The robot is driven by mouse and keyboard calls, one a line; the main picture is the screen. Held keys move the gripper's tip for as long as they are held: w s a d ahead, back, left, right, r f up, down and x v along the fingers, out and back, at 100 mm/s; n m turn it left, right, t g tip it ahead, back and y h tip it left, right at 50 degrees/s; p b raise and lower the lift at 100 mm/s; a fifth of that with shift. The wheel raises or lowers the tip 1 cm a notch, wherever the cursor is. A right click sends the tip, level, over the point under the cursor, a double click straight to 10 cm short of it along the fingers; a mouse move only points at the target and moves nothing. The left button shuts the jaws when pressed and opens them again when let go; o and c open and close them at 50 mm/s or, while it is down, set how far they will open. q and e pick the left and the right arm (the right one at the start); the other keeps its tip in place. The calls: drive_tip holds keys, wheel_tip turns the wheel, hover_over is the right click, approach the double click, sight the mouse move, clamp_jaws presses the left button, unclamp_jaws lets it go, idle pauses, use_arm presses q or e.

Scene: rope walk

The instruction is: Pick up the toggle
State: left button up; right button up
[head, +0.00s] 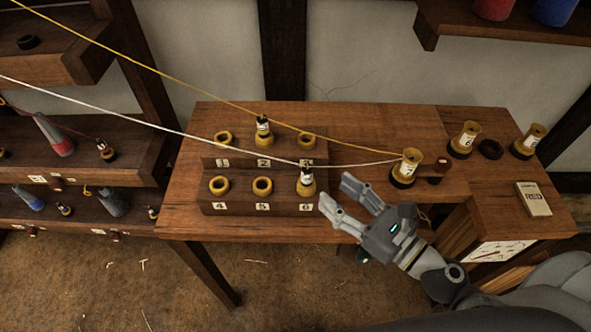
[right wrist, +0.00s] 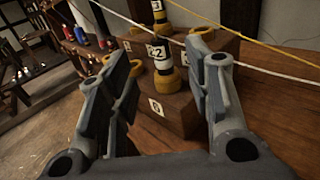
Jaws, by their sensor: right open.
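A toggle-like piece (head: 306,184) stands upright in seat 6 of the stepped wooden block, with a dark top, pale label and yellow base. In the right wrist view the piece (right wrist: 162,52) shows a white, black-marked band and lies between my fingers in the picture. A similar piece (head: 263,130) stands at seat 2. I cannot tell which is named as the toggle. My right gripper (head: 336,191) is open and empty, just right of the seat 6 piece, fingers pointing towards it. I see no contact. My left gripper is not in view.
A yellow cord (head: 180,82) and a white cord (head: 120,108) run from the left past the block to a yellow spool (head: 408,167). Empty rings sit in other seats. More spools (head: 464,139) and a box (head: 533,198) stand at right. A shelf (head: 85,160) is left.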

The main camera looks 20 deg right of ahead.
sight(307, 168)
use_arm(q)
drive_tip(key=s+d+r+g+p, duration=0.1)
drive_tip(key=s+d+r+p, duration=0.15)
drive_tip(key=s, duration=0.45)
use_arm(e)
drive_tip(key=x, duration=0.3)
drive_tip(key=shift+w+r, duration=0.2)
drive_tip(key=shift+w+a+f, duration=0.1)
drive_tip(key=shift+w+a, duration=0.05)
drive_tip(key=shift+w, duration=0.1)
drive_tip(key=shift+p+x, duration=0.5)
drive_tip(key=shift+x, duration=0.25)
drive_tip(key=p+x, duration=0.1)
drive_tip(key=x, duration=0.2)
drive_tip(key=shift+a+f, duration=0.1)
drive_tip(key=shift+w+a+f+p, duration=0.1)
drive_tip(key=shift+w+a+p, duration=0.05)
drive_tip(key=shift+w+p, duration=0.2)
drive_tip(key=shift+s, duration=0.1)
drive_tip(key=c, duration=0.9)
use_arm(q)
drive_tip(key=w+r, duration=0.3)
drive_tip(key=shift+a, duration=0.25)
use_arm(e)
clamp_jaws()
